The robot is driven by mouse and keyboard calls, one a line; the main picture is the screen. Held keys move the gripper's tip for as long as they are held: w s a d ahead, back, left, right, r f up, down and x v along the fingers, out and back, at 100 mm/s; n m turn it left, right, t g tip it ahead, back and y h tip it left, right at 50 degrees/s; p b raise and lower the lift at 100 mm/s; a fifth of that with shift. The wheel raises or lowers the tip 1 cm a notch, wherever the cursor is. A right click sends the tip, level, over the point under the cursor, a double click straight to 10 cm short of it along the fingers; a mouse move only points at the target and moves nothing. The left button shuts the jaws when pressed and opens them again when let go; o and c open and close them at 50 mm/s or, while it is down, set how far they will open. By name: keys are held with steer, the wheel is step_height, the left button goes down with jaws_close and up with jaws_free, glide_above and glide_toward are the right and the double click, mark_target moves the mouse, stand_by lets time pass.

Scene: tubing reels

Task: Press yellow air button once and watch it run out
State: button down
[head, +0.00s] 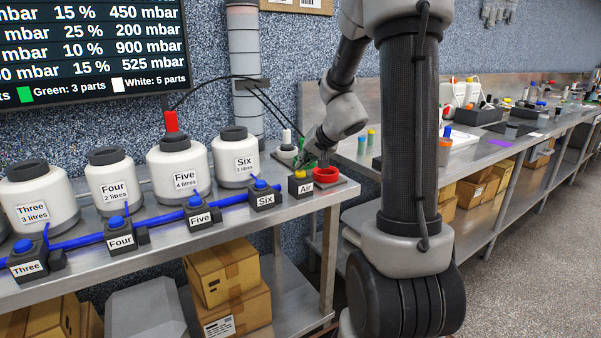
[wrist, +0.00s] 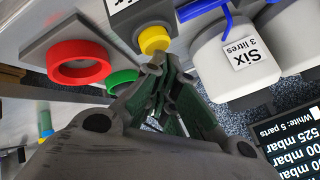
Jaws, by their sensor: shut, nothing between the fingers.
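The yellow button (head: 300,174) sits on top of a dark block labelled Air (head: 303,187) near the right end of the bench. In the wrist view the yellow button (wrist: 154,40) shows just beyond my fingertips. My gripper (head: 307,160) is shut and empty, angled down close above and beside the button. In the wrist view my gripper (wrist: 157,68) has its fingertips together, overlapping the button's near edge. I cannot tell whether they touch it.
A red ring (head: 326,174) stands right of the Air block; a green ring (wrist: 122,80) shows in the wrist view. Bottle Six (head: 236,155) and the Six block (head: 264,198) with its blue knob are to the left. A vertical pipe (head: 246,60) rises behind.

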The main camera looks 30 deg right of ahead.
steer(key=shift+s+f, duration=0.2)
steer(key=shift+f, duration=0.6)
stand_by(0.7)
steer(key=shift+w+r, duration=0.15)
steer(key=shift+r, duration=1)
steer(key=shift+r, duration=0.1)
steer(key=shift+r, duration=2.45)
